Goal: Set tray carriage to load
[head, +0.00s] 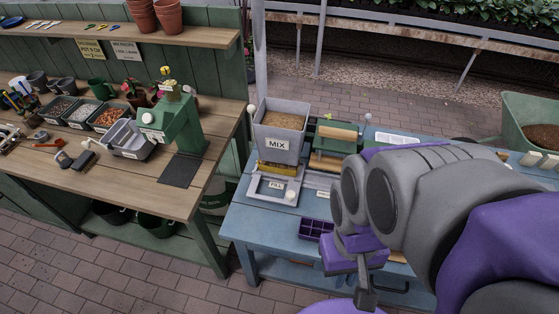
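On the blue bench (255,225) stands a grey hopper marked MIX (281,138), filled with brown soil. Below it is a light grey frame (262,198) with a plate marked FILL (276,184) and a white knob at its right front. This may be the tray carriage; I cannot tell for sure, and no LOAD mark is readable. A dark purple celled tray (315,230) lies on the bench in front. My gripper (364,282) hangs over the bench front, right of the celled tray. Its fingers are partly hidden by my arm, and no held object is visible.
A green machine with wooden rollers (335,140) stands right of the hopper. A wooden potting bench (110,180) on the left holds a green press (180,120), grey bins and tools. A green wheelbarrow (520,120) is at the far right. My arm hides much of the blue bench's right side.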

